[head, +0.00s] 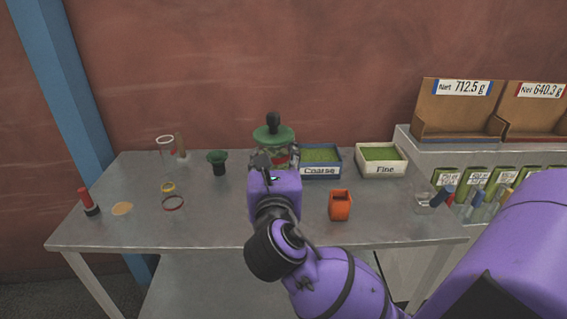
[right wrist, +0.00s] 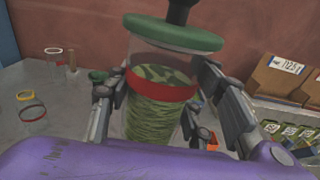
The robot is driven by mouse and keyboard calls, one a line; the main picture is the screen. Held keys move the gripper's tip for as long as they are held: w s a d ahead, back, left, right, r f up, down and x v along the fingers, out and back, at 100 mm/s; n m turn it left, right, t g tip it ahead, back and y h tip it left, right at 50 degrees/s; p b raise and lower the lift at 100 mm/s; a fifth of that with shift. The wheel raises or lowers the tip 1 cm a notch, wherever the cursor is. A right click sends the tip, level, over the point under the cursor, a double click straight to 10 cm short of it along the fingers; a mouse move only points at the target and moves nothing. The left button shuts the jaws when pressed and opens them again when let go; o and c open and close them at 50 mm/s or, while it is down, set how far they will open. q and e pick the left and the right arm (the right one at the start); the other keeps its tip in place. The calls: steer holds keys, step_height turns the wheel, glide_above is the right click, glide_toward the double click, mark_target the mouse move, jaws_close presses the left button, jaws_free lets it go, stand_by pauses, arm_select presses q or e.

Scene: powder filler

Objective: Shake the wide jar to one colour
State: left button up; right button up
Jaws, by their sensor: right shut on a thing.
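The wide jar (head: 273,136) is clear with a green lid and a black knob on top. In the right wrist view the jar (right wrist: 150,115) has a red band around its middle, and its contents show streaks of light and dark green, not a single even colour. My right gripper (head: 270,162) is shut on the jar, with a finger on each side of it in the right wrist view (right wrist: 158,92). The jar looks nearly upright in the head view; the gripper and arm hide its lower part, so I cannot tell whether it touches the table. My left gripper is not in view.
Behind and right of the jar stand the Coarse tray (head: 321,174) and the Fine tray (head: 383,171). An orange cup (head: 341,205) is at the front right.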

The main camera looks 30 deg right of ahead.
steer(key=shift+a, duration=1.1)
steer(key=shift+d, duration=2.25)
stand_by(0.9)
